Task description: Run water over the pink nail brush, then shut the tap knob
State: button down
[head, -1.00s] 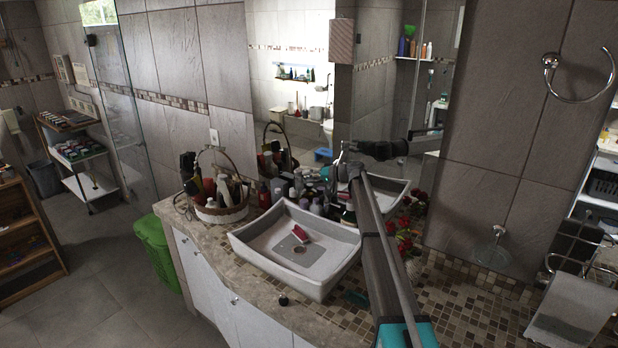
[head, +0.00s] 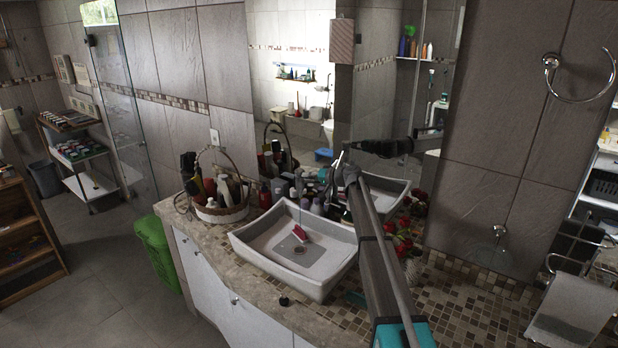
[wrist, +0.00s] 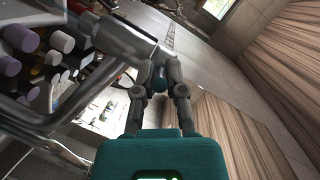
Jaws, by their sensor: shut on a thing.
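The pink nail brush (head: 301,233) lies in the white rectangular basin (head: 335,278), close to the drain. A thin pale streak like running water (head: 301,208) comes down over the brush. My gripper (head: 346,166) is at the tap behind the basin, well above the brush. In the wrist view, the silver tap (wrist: 122,48) is just left of my gripper (wrist: 158,68). Its fingers are shut on a small part between them, which looks like the tap knob (wrist: 158,80); the fingers partly hide it.
Several bottles (head: 285,186) and a basket of toiletries (head: 222,214) stand behind and left of the basin. Red flowers (head: 404,245) are right of my arm. A mirror behind the tap reflects my arm. The mosaic counter (head: 470,309) at right is clear.

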jog(key=shift+s+a+m+t+h, duration=0.3)
jog(key=shift+m+t+h, duration=0.2)
jog(key=shift+m+t, duration=0.2)
jog(key=shift+s+a+m+t+h, duration=0.15)
jog(key=shift+a+m+t+h, duration=0.1)
jog(key=shift+m+t+h, duration=0.65)
jog(key=shift+m+t, duration=0.1)
jog(key=shift+t, duration=0.1)
jog(key=c, duration=0.7)
grip_release()
jog(key=shift+w+d+n+g+y, duration=0.1)
jog(key=shift+w+n+g+y, duration=0.2)
jog(key=shift+g+y, duration=0.1)
